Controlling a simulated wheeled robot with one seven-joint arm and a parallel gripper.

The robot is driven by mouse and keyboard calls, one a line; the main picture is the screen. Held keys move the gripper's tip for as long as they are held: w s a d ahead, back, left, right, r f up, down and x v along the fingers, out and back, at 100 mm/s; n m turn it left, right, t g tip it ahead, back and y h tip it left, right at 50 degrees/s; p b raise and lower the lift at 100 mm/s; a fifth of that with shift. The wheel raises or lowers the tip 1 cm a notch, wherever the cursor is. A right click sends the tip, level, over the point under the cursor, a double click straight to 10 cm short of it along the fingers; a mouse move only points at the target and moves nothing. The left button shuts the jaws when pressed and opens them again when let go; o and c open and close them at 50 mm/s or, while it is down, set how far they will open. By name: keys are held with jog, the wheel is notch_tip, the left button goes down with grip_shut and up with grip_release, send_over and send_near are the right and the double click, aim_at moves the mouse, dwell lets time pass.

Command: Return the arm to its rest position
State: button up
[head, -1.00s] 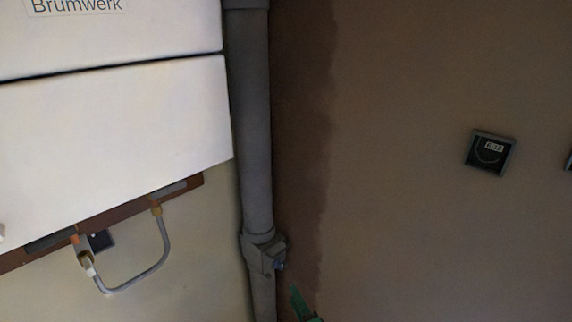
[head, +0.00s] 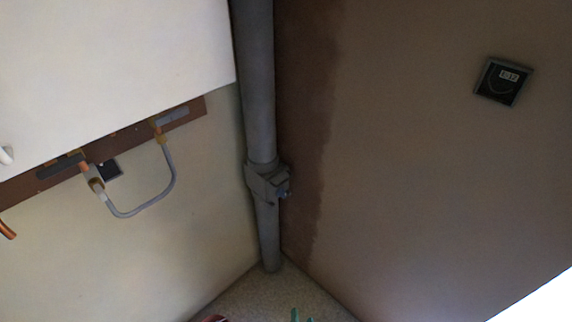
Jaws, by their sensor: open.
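The rest of my gripper and my arm are below the picture, so the arm's pose cannot be seen.
A grey vertical pipe (head: 258,90) with a clamp (head: 268,183) runs down the corner to the floor (head: 265,296). A white cabinet (head: 110,60) and looped hose (head: 172,185) are left. A dark wall box (head: 503,81) is right. A reddish object (head: 215,318) is cut off below.

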jog(key=s+a+r+n+t, duration=0.1)
jog(key=s+r+n, duration=0.3)
jog(key=s+r, duration=0.6)
jog(key=s+a+r+n+t, duration=0.1)
jog(key=s+a+r+n, duration=0.3)
jog(key=s+r, duration=0.7)
jog(key=shift+a+r+h, duration=0.2)
jog(key=shift+r+h, duration=0.2)
jog(key=shift+r, duration=0.2)
jog(key=shift+c, duration=0.6)
